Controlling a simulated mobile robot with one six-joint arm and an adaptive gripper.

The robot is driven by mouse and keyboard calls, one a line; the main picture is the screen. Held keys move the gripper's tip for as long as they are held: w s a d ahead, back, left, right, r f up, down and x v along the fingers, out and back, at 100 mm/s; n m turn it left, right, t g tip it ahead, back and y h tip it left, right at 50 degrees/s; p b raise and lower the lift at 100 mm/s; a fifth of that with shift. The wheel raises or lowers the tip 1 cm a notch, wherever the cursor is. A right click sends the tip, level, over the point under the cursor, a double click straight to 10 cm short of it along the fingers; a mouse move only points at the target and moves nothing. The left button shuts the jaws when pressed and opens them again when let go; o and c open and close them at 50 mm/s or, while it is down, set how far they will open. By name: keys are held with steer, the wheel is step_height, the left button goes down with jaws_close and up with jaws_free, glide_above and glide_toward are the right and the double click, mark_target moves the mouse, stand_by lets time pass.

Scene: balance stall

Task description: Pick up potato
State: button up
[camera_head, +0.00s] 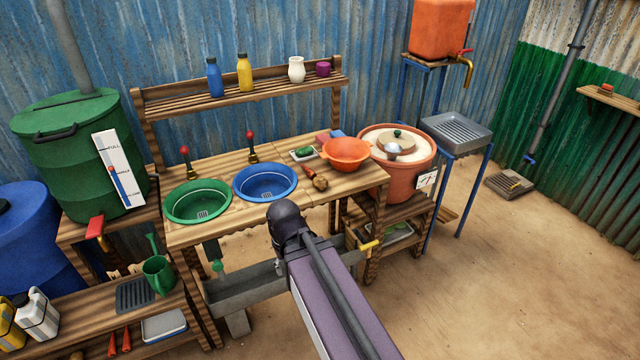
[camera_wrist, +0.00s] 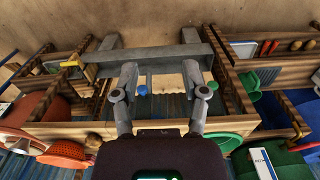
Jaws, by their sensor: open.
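A small brown lumpy potato (camera_head: 320,183) lies on the wooden counter (camera_head: 345,187) near its right front, in front of the orange bowl (camera_head: 346,152). A reddish-orange piece (camera_head: 308,171) lies just behind it. My gripper (camera_wrist: 160,80) is open and empty in the wrist view, its two fingers wide apart in front of and below the counter. In the head view my arm hides most of the gripper.
Green (camera_head: 178,216) and blue (camera_head: 262,196) basins are set in the counter. A small tray with a green item (camera_head: 303,153) sits behind the potato. A grey trough (camera_head: 238,292) runs below the front. A terracotta pot (camera_head: 411,174) stands right; the floor there is mostly clear.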

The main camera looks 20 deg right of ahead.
steer(key=o, duration=0.4)
steer(key=shift+o, duration=1)
steer(key=shift+w+f, duration=0.15)
steer(key=shift+w, duration=0.05)
steer(key=w+d+f+m+t+y+b, duration=0.1)
steer(key=w+d+f+m+t+b, duration=0.25)
steer(key=w+m+b, duration=0.4)
steer(key=w+d+f+m+t+y+b, duration=0.25)
steer(key=w+d+m+t+b, duration=0.25)
steer(key=w+m, duration=0.55)
steer(key=w+d+m+t+h+b, duration=0.2)
steer(key=w+d+m+t+b, duration=0.1)
steer(key=d+m, duration=0.4)
steer(key=w+d+m+t+h+b, duration=0.2)
steer(key=w+d+m+b, duration=0.3)
steer(key=d, duration=0.6)
steer(key=w+m+t, duration=0.1)
steer(key=w+m, duration=0.1)
steer(key=shift+d+f+m, duration=0.2)
steer(key=shift+f+m, duration=0.1)
steer(key=shift+m, duration=0.1)
steer(key=shift+h, duration=0.25)
